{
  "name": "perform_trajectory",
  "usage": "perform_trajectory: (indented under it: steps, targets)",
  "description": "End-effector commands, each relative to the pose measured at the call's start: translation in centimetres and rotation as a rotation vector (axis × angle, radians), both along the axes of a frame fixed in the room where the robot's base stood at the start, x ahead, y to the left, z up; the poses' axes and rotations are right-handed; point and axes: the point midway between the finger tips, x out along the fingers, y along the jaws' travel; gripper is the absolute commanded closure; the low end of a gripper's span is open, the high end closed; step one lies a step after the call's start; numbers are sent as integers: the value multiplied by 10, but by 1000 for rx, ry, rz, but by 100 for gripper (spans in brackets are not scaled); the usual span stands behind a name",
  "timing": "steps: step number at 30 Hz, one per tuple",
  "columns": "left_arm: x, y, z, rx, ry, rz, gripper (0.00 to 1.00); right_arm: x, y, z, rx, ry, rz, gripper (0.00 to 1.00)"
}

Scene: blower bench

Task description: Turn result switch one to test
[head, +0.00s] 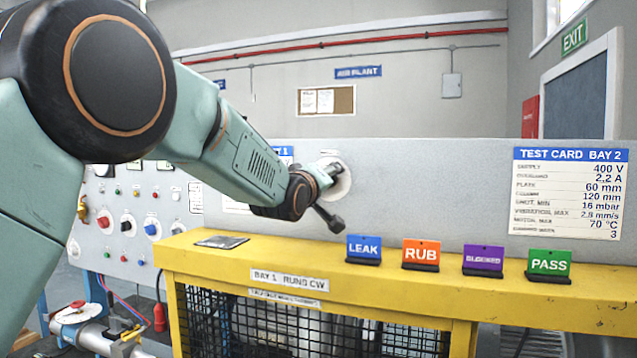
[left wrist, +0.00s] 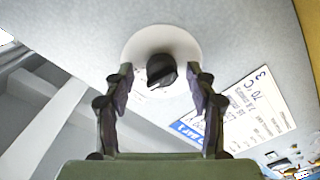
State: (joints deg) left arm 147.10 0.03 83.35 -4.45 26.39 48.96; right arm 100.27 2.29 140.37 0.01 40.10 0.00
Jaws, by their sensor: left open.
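The switch is a black knob (left wrist: 160,67) on a round white plate (left wrist: 182,42), seen in the left wrist view. The plate (head: 344,180) also shows in the head view on the grey panel, partly covered by my gripper, which hides most of the knob. I cannot read any markings or which way the knob points. My left gripper (head: 331,189) is at the plate. In the left wrist view its fingers (left wrist: 160,78) are open, one on each side of the knob, with gaps showing. Contact is not visible. My right gripper is not in view.
A yellow guard frame (head: 215,262) with mesh stands below the panel. LEAK (head: 364,248), RUB (head: 421,253), BLOCKED (head: 483,259) and PASS (head: 549,263) signs stand on its top. A test card (head: 569,190) hangs at right. A control panel (head: 130,215) is at left.

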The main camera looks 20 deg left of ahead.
Motion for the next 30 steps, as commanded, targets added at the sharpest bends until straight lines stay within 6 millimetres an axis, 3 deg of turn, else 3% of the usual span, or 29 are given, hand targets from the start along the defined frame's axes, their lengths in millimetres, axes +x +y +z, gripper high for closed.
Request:
perform_trajectory:
  steps: [21, 30]
  targets:
    - [-101, 4, 2, -1, -4, 1, 43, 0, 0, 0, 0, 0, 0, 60]
    - [-119, 4, 2, -1, -5, 1, 43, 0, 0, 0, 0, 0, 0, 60]
